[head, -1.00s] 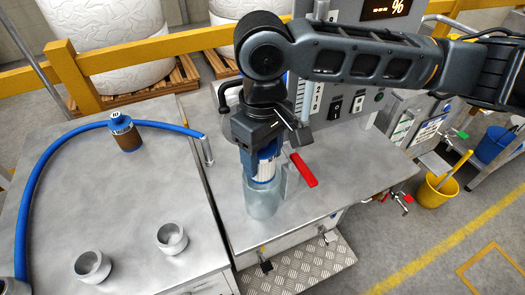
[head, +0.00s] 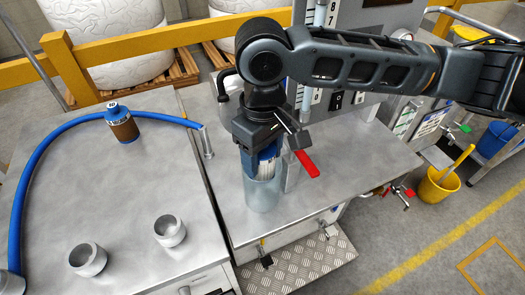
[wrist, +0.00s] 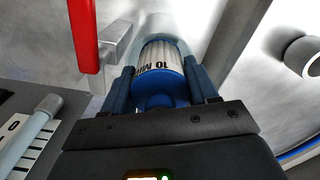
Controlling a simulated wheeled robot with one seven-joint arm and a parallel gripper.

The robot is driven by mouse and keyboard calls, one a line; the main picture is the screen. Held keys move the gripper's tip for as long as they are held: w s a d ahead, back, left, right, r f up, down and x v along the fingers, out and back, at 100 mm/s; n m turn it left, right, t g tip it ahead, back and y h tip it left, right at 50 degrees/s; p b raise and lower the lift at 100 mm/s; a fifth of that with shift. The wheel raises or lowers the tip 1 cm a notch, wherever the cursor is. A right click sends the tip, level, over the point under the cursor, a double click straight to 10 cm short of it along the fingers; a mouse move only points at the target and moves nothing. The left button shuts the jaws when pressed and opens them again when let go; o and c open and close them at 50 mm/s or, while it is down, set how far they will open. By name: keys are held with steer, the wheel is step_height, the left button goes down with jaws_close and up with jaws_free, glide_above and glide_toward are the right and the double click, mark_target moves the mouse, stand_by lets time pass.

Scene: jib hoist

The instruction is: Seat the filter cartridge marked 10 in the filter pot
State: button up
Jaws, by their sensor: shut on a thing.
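The filter cartridge (head: 266,168), white and pleated with a blue cap, stands upright in my gripper (head: 267,153). The wrist view shows "10" on its label (wrist: 158,62), with the blue fingers of my gripper (wrist: 160,88) on both sides of the blue cap. The filter pot (head: 264,194) is a clear grey cylinder on the steel bench. The cartridge's lower part is inside the pot's mouth, with its upper part and cap above. How deep its lower end reaches is unclear.
A red-handled lever (head: 307,163) stands close right of the pot. Two grey cups (head: 170,232) stand at that table's front. The bench right of the lever is clear.

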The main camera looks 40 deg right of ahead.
steer(key=shift+f, duration=0.2)
steer(key=o, duration=1.1)
steer(key=shift+o, duration=0.2)
steer(key=shift+r, duration=0.1)
step_height(320, 180, up, 8)
steer(key=shift+f, duration=0.15)
